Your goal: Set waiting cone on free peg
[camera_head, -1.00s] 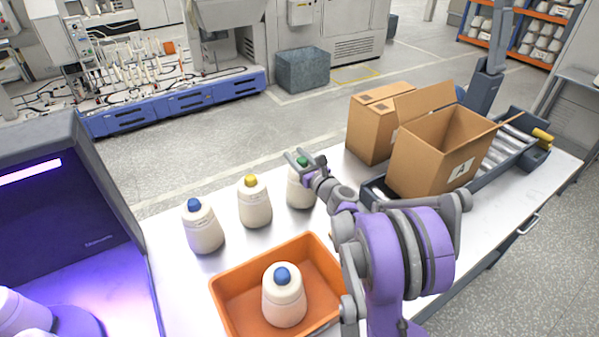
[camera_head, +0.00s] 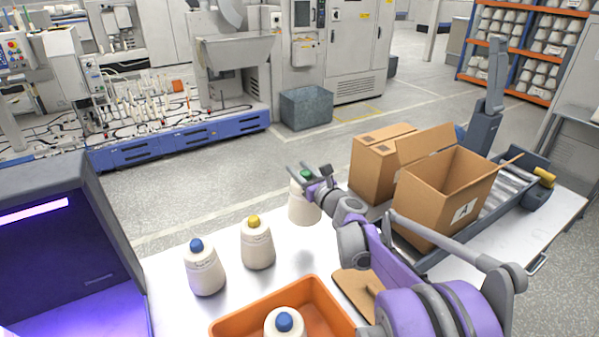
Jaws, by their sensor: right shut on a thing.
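My right gripper (camera_head: 311,178) is shut on the white cone with a green tip (camera_head: 304,207), near the top of the cone. The cone is upright and appears held above the white table, with a shadow below it. A blue-tipped cone (camera_head: 204,272) and a yellow-tipped cone (camera_head: 257,246) stand to its left. Another blue-tipped cone (camera_head: 285,325) is in the orange tray (camera_head: 235,322), cut off by the bottom edge. No free peg can be made out. My left gripper is not in view.
A brown flat piece (camera_head: 350,284) lies right of the tray, partly hidden by my right arm. An open cardboard box (camera_head: 428,207) and a closed one (camera_head: 370,172) stand at the right, near a roller conveyor (camera_head: 513,185). A dark machine with a purple glow (camera_head: 60,245) stands left.

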